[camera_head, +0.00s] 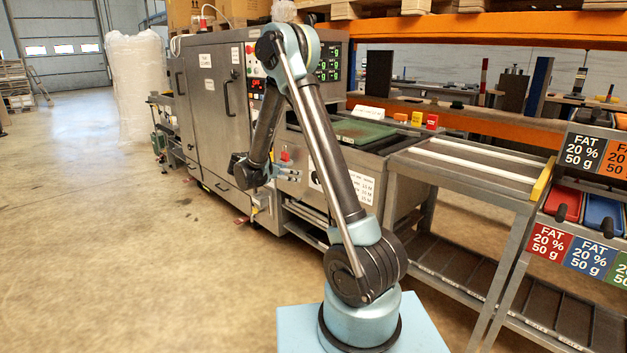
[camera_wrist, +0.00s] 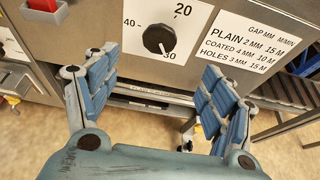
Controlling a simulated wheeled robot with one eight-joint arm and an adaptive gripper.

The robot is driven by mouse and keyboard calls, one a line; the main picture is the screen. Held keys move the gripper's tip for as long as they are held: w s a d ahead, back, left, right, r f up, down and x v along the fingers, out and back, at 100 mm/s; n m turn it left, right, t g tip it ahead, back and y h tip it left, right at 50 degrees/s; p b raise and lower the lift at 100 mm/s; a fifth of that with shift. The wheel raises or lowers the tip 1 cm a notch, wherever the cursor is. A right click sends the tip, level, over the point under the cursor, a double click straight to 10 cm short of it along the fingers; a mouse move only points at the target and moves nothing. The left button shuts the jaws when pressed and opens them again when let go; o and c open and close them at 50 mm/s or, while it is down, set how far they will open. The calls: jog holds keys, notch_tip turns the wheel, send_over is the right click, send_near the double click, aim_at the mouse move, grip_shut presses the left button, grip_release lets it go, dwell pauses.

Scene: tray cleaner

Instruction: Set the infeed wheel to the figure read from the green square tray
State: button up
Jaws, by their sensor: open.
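A green square tray (camera_head: 362,133) lies on the steel machine's right-hand table; no figure on it is legible. I cannot tell whether this knob is the infeed wheel. My gripper (camera_wrist: 159,62) is open and empty, its blue padded fingers apart below and to either side of the knob. In the head view the arm's end (camera_head: 247,170) is in front of the machine.
A white card (camera_wrist: 246,46) beside the knob lists PLAIN 2 MM 15 M, COATED 4 MM 10 M, HOLES 3 MM 15 M. A red part (camera_wrist: 42,4) is at the upper left. A roller table (camera_head: 480,165) and labelled bins stand right.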

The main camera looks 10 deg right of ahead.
jog(key=x, duration=1.6)
jog(key=shift+r, duration=0.15)
jog(key=c, duration=1)
